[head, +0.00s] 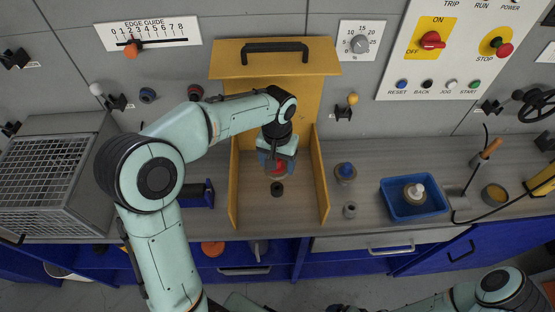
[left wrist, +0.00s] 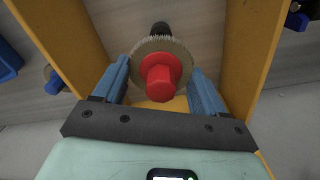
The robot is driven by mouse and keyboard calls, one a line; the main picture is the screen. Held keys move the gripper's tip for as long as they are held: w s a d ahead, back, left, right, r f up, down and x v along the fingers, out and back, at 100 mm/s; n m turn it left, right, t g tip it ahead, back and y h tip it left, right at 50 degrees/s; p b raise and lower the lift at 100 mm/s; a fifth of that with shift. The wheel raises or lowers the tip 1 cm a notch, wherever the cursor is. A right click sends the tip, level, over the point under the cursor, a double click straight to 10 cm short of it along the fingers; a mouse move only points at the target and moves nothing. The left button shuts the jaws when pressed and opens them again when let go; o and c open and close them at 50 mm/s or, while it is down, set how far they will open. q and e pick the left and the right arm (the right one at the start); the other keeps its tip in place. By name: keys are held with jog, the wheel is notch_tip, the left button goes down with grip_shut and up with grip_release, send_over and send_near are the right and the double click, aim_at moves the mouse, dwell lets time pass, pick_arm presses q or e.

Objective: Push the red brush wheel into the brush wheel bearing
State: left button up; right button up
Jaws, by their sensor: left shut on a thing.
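The red brush wheel (left wrist: 160,75) has a red hub and a pale bristle disc. My left gripper (head: 278,165) is shut on it inside the yellow open-fronted housing (head: 322,190). The wheel's red hub also shows between the fingers in the head view (head: 278,167). A dark round part (head: 277,188), apparently the brush wheel bearing, lies just in front of the wheel. In the left wrist view a black cylinder (left wrist: 160,29) shows just beyond the bristle disc. I cannot tell whether the wheel touches it or is in it. My right gripper is out of view.
Yellow side walls stand close on both sides of my left gripper, with a raised yellow cover (head: 230,58) behind. Right of the housing are a blue wheel (head: 345,172), a small grey part (head: 350,211) and a blue tray (head: 408,213). A wire cage (head: 50,185) stands left.

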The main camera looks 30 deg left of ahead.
aim_at(277, 172)
pick_arm(q)
jog(key=shift+s+f+b, duration=0.1)
jog(key=shift+f+b, duration=0.9)
jog(key=shift+f, duration=1.45)
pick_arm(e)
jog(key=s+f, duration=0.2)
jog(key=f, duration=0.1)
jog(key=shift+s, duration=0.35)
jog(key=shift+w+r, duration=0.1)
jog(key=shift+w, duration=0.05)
pick_arm(q)
jog(key=shift+f+b, duration=0.95)
jog(key=shift+f, duration=1)
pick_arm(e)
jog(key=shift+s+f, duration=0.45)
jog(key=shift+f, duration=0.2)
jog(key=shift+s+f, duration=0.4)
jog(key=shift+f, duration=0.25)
pick_arm(q)
jog(key=o, duration=1.1)
jog(key=shift+r, duration=0.1)
notch_tip(277, 172, up, 7)
jog(key=shift+r+p, duration=0.2)
jog(key=shift+p, duration=0.2)
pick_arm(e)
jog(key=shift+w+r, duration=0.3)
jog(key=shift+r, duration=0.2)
